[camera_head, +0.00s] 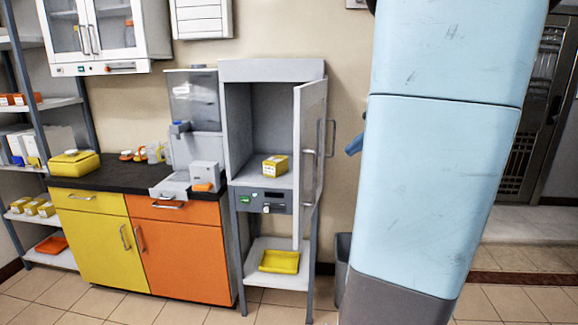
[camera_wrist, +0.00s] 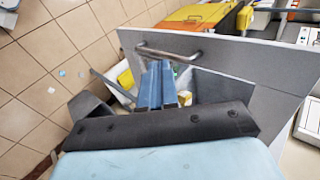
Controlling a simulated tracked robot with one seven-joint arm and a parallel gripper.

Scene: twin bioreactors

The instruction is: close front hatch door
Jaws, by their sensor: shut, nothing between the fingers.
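The front hatch door (camera_head: 309,160) is a grey panel hinged at the right side of the tall grey cabinet (camera_head: 270,70). It stands wide open, swung out toward me, with a metal bar handle (camera_head: 332,138) on its right-facing side. In the wrist view the door (camera_wrist: 240,62) spans the upper right, with its handle (camera_wrist: 168,52) near the top middle. My gripper (camera_wrist: 160,66) is shut and empty, its blue fingertips close to the handle; I cannot tell whether they touch. In the head view a blue part of my gripper (camera_head: 355,145) shows right of the handle; my arm hides the rest.
A yellow box (camera_head: 275,165) sits inside the cabinet, and a yellow tray (camera_head: 279,261) on its lower shelf. A grey bin (camera_head: 342,262) stands right of the cabinet. A yellow and orange counter (camera_head: 180,250) stands left. Tiled floor in front is clear.

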